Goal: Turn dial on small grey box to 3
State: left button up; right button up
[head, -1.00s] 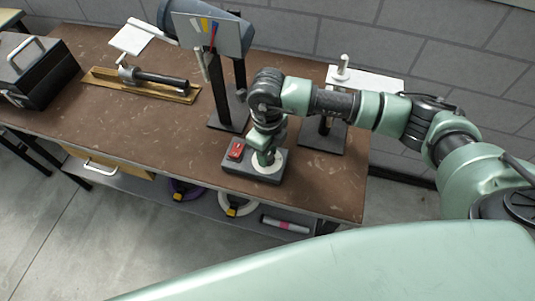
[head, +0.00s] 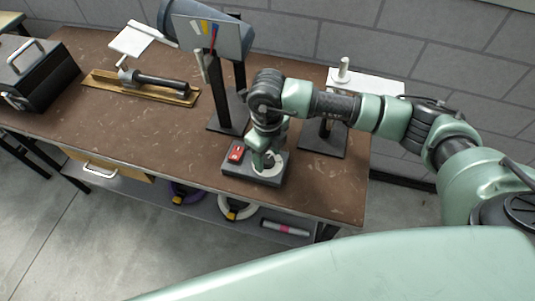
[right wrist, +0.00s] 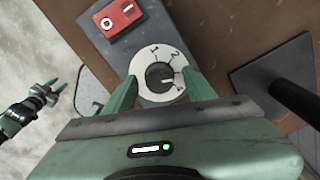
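The small grey box (head: 235,172) sits near the front edge of the brown table. It has a red 0/1 switch (head: 236,153) and a white round dial plate (right wrist: 140,84) with a dark knob (right wrist: 158,75). In the right wrist view the numerals 1 and 2 read clearly; a further mark at lower right is partly hidden. A white pointer on the knob aims right and slightly down, past 2. My right gripper (right wrist: 160,92) is open, its green fingers on either side of the dial with gaps to the knob. My left gripper (right wrist: 57,90) is over the floor, open and empty.
A black stand (head: 322,140) with a white plate is right of the box. Another stand (head: 228,112) carries a panel behind it. A wooden board with a clamp (head: 135,91) and a black case (head: 38,75) are further left. The table's left front is clear.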

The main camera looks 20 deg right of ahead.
aim_at(268, 159)
notch_tip(268, 159, up, 8)
jog(key=shift+f+b, duration=0.1)
jog(key=shift+b, duration=0.75)
jog(key=shift+s+f, duration=0.1)
